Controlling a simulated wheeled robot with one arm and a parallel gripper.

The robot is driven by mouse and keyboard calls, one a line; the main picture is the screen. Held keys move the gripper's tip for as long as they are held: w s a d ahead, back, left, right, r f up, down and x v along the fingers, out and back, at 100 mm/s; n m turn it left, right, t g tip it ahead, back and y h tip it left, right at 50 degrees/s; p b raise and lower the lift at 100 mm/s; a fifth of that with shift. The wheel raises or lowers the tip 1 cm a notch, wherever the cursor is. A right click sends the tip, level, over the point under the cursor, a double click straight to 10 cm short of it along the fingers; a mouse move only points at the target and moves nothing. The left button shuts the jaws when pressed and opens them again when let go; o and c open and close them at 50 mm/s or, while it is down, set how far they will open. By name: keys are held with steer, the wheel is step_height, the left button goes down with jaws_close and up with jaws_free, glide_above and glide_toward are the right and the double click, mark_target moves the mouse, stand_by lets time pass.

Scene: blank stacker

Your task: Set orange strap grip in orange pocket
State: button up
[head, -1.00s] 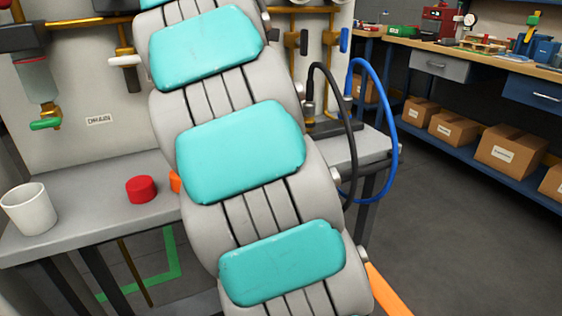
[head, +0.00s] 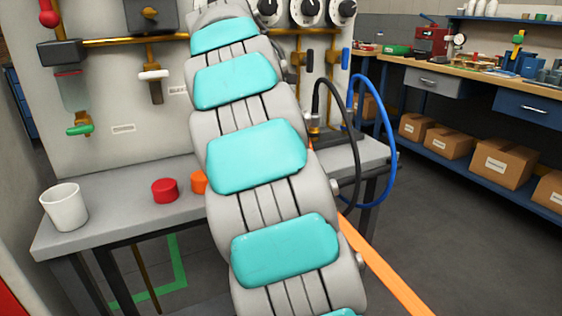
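My segmented grey arm with teal pads fills the middle of the head view and hides part of the bench; my gripper is not in view. A small orange round piece (head: 199,182) stands on the grey bench, partly behind my arm. A long flat orange strip (head: 385,265) runs down to the right from behind my arm; I cannot tell whether it is a strap or what it is fixed to. I cannot make out an orange pocket or the strap grip for certain.
A red cap (head: 164,190) and a white cup (head: 64,207) stand on the grey bench (head: 120,195). Black (head: 353,150) and blue (head: 391,130) cables loop at its right end. Pipes and gauges (head: 306,10) line the panel. Boxes (head: 502,160) sit on a shelf at right; floor between is clear.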

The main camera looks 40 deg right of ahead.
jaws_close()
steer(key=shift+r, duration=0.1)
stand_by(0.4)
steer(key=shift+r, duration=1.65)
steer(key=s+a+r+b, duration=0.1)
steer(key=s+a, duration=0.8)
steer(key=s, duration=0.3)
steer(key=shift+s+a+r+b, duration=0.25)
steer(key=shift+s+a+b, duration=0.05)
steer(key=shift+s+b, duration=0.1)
